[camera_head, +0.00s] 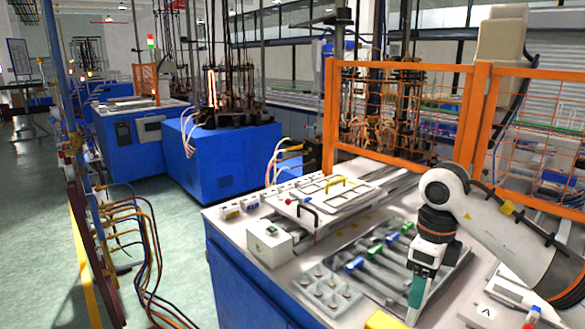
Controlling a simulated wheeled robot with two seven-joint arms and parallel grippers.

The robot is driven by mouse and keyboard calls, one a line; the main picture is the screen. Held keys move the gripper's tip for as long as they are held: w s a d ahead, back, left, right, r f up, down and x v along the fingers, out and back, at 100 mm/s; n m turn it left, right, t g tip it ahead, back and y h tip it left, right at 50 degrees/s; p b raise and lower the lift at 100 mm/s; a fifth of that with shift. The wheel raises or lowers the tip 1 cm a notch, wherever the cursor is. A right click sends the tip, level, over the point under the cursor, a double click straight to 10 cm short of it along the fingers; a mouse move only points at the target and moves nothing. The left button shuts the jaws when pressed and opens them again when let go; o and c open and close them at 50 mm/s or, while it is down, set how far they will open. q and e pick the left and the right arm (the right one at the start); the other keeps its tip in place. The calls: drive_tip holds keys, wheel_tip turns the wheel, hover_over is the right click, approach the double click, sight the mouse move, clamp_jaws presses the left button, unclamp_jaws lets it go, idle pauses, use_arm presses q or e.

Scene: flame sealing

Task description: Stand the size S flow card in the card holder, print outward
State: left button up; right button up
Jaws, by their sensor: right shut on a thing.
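My right gripper (421,270) points down over the front right of the white-topped workbench. It is shut on a thin teal piece (417,292) that hangs below it. A small pale patch shows just under the teal piece; I cannot tell if it is part of it. The piece's print and size letter cannot be read, so I cannot tell if it is the size S flow card. I cannot make out the card holder for certain. My left gripper is not in view.
A metal tray (327,292) with round studs lies left of the gripper. A rack with blue and green blocks (375,250) is behind it. A yellow block (385,321) is at the front edge. A white panel with a black arrow mark (487,312) is at the right. An orange mesh fence (400,122) stands behind.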

drive_tip(key=s+a+n, duration=0.1)
drive_tip(key=a+n, duration=0.1)
drive_tip(key=a, duration=0.4)
drive_tip(key=s+a+f+n, duration=0.55)
drive_tip(key=s+n, duration=0.35)
drive_tip(key=n, duration=0.4)
drive_tip(key=s+a+f+n, duration=0.55)
drive_tip(key=s+n, duration=0.25)
drive_tip(key=n, duration=0.6)
drive_tip(key=w+d+f+m, duration=0.1)
drive_tip(key=d+f+m, duration=0.1)
drive_tip(key=d, duration=1)
drive_tip(key=shift+w+m, duration=0.35)
drive_tip(key=shift+m, duration=0.15)
